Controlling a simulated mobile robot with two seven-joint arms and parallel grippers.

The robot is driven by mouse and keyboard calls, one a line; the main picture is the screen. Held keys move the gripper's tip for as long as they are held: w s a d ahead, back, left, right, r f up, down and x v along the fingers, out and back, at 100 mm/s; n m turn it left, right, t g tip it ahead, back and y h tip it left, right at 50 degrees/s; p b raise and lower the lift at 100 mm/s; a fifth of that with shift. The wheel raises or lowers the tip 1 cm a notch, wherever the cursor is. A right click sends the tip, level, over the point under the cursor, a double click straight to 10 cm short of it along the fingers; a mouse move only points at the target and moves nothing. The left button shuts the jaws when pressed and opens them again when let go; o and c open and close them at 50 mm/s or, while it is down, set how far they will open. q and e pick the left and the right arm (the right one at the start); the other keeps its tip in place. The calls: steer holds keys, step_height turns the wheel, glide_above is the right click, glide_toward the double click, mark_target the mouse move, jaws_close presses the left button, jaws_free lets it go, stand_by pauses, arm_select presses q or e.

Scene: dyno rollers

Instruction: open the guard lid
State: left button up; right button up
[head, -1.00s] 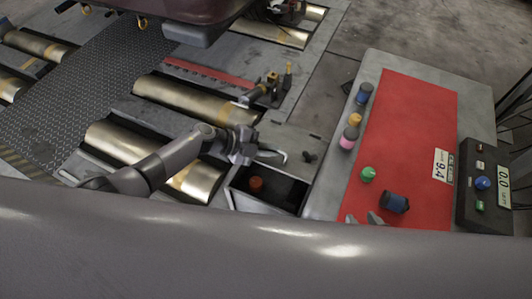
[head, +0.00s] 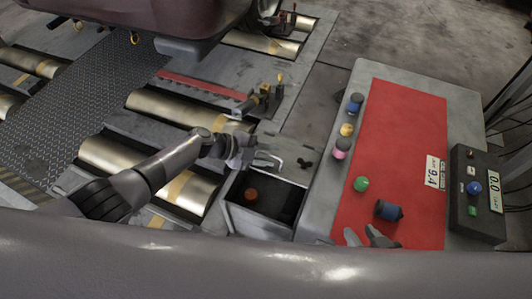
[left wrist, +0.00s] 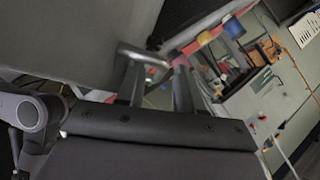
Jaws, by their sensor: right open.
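An open-topped grey box (head: 232,217) with a dark inside holds a red button (head: 251,194). A grey plate with a small light handle (head: 279,164) lies along its far side; I take this to be the guard lid, but its angle is unclear. My left gripper (head: 262,157) is beside the handle, over the box's far edge. In the left wrist view its two fingers (left wrist: 157,85) are apart, with a light bar (left wrist: 143,56) by the left fingertip; contact is unclear. My right gripper (head: 369,237) is open and empty at the red panel's near edge.
A dark control box (head: 477,195) stands right. A black knob (head: 305,163) is near the handle. Metal rollers (head: 180,107) lie left.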

arm_select(q)
steer(key=shift+a, duration=0.1)
steer(key=p+v, duration=0.3)
steer(key=v, duration=0.2)
steer(key=shift+s+a+r, duration=0.1)
steer(key=shift+a+r, duration=0.15)
steer(key=shift+r, duration=0.05)
steer(key=shift+s+a+r+p, duration=0.25)
steer(key=shift+a+p, duration=0.1)
steer(key=shift+a, duration=0.2)
